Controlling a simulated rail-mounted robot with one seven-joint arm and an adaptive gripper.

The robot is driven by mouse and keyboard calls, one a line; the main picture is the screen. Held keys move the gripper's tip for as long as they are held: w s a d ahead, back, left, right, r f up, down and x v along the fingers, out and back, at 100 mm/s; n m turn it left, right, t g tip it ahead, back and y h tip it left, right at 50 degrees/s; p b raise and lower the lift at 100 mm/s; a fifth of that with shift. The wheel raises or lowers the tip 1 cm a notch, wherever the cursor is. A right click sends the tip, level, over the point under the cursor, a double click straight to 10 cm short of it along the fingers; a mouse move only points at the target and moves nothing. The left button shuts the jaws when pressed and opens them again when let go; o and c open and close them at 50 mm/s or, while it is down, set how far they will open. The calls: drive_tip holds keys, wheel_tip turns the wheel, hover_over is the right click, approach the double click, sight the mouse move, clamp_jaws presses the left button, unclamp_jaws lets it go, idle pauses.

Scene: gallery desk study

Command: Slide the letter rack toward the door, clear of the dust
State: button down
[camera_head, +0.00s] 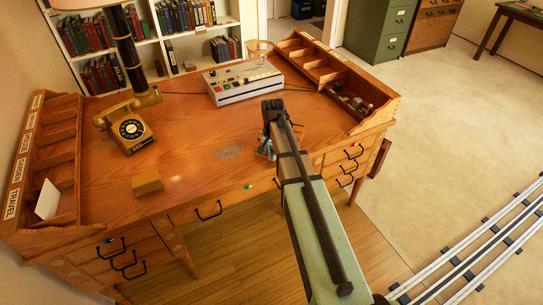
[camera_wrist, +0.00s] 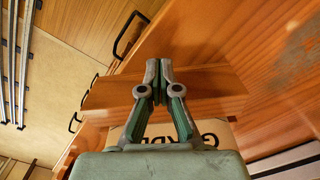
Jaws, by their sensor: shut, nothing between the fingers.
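A grey dust patch (camera_head: 228,152) lies on the desk top, left of my gripper (camera_head: 265,148); it also shows at the right edge of the wrist view (camera_wrist: 303,45). In the wrist view my gripper (camera_wrist: 158,68) is shut and empty, its fingertips over a wooden piece (camera_wrist: 215,86) with a cream label reading "GARD…" (camera_wrist: 137,128). This seems to be the letter rack; my fingers and wrist cover part of it, and contact cannot be told. In the head view my arm hides most of that spot.
On the desk (camera_head: 190,195) stand a yellow telephone (camera_head: 130,130), a wooden block (camera_head: 147,183), a console (camera_head: 243,82) and a lamp (camera_head: 127,50). Labelled pigeonholes (camera_head: 50,150) line the left end, an organizer (camera_head: 335,80) the right. Rails (camera_head: 475,250) run on the floor at right.

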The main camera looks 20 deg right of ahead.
drive_tip(key=w+d, duration=0.5)
drive_tip(key=w, duration=0.1)
drive_tip(key=shift+w+d, duration=0.3)
drive_tip(key=shift+d, duration=0.1)
drive_tip(key=shift+s, duration=0.1)
